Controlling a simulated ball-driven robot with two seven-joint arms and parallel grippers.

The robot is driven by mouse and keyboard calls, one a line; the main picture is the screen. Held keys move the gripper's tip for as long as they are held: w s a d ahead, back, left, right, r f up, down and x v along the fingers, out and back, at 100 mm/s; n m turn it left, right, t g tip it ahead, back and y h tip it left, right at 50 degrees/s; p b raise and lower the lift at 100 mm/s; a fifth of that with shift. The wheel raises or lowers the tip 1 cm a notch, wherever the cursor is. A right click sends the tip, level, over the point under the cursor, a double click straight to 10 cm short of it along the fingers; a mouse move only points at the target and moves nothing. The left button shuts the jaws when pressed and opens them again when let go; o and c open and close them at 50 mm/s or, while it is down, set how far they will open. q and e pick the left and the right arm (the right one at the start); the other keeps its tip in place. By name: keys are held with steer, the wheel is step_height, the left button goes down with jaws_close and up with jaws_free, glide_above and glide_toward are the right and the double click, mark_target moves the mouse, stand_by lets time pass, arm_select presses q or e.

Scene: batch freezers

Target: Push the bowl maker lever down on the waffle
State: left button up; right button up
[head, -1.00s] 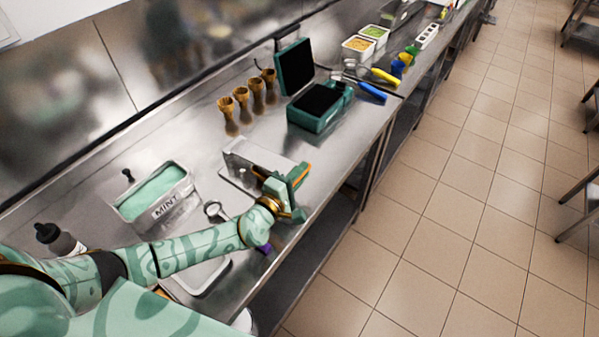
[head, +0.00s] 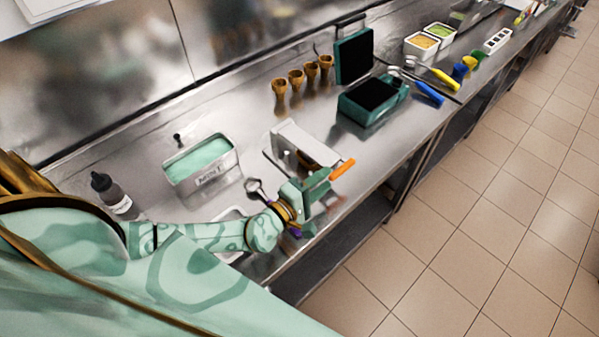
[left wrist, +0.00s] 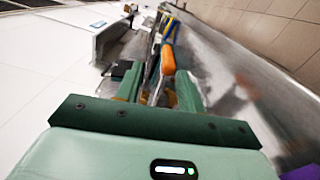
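The bowl maker (head: 312,142) is a pale, flat-topped device on the steel counter. Its lever ends in an orange handle (head: 343,169) that points toward the counter's front edge. My left gripper (head: 318,188) is at the handle's near side in the head view. In the left wrist view the green fingers (left wrist: 158,90) are apart, and the orange handle (left wrist: 168,60) shows just beyond and between them. I cannot tell whether they touch it. No waffle can be made out in the bowl maker. My right gripper is not in view.
A mint tub (head: 203,181) and a dark bottle (head: 110,192) stand to the left. Several brown cones (head: 297,78) stand behind. An open green waffle iron (head: 352,108) is to the right, with blue- and yellow-handled tools (head: 429,94) beyond it. The counter's front edge is close.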

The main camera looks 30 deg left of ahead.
arm_select(q)
steer(key=v, duration=0.8)
steer(key=shift+s, duration=0.1)
